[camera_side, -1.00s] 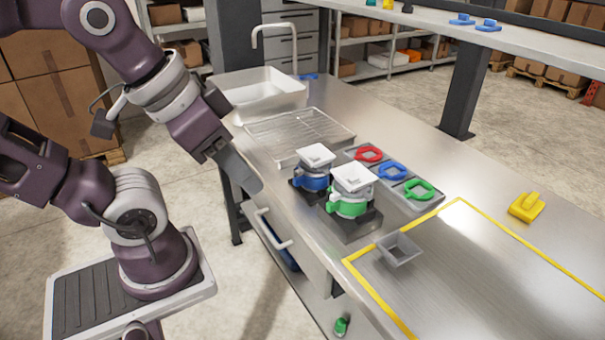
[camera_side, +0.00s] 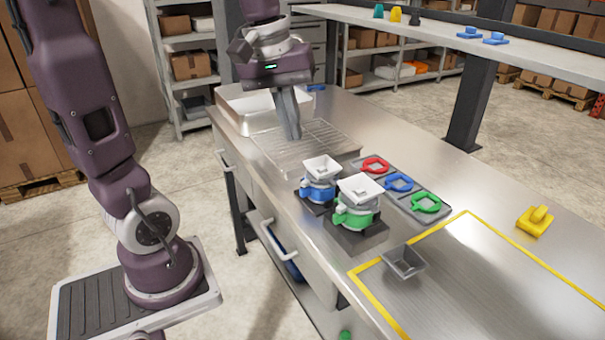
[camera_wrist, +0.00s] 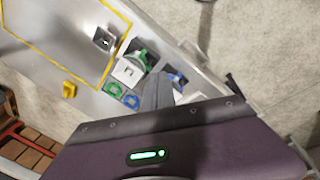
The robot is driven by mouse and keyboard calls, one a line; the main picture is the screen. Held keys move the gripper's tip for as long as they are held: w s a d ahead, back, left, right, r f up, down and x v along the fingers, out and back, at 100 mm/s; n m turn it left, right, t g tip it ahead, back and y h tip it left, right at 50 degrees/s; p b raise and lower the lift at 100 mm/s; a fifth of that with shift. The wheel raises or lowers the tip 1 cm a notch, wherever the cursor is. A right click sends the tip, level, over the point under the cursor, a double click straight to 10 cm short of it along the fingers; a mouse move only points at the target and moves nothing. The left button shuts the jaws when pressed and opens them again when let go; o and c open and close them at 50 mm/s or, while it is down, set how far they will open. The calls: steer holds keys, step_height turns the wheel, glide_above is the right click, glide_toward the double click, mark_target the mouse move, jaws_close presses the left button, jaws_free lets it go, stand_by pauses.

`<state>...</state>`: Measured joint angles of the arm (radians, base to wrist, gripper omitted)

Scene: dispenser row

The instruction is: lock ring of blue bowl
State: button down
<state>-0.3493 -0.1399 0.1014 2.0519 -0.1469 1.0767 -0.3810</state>
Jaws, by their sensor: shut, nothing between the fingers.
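The blue unit has a blue ring with a side handle (camera_side: 318,192) around its bowl, on a dark base at the counter's front edge. A white square hopper (camera_side: 321,167) sits on top. In the wrist view its blue part (camera_wrist: 179,80) shows just right of my fingers, partly hidden by them. My gripper (camera_side: 294,136) is shut and empty, fingers pointing down above the wire rack, behind and left of the blue unit and apart from it. The fingers also show in the wrist view (camera_wrist: 158,80). Whether the ring is locked cannot be told.
The green unit (camera_side: 353,216) stands close right of the blue one. Behind them a grey tray holds a red ring (camera_side: 375,164), a blue ring (camera_side: 399,183) and a green ring (camera_side: 426,203). A grey square cup (camera_side: 403,262) and a yellow handled block (camera_side: 535,221) stand farther right.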

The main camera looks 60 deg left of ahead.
mark_target(306, 184)
steer(key=w+a+f+n+g+h, duration=0.1)
steer(key=w+a+f+n, duration=0.3)
steer(key=a, duration=0.4)
steer(key=w+a+f+n+g+h, duration=0.1)
steer(key=a+f+n, duration=0.4)
steer(key=a, duration=0.4)
steer(key=shift+n, duration=0.4)
steer(key=x, duration=0.9)
steer(key=shift+w+d+f, duration=0.1)
steer(key=shift+w+d, duration=0.15)
steer(key=shift+d, duration=0.05)
steer(key=d, duration=0.2)
steer(key=shift+w+d, duration=0.4)
steer(key=shift+d, duration=0.5)
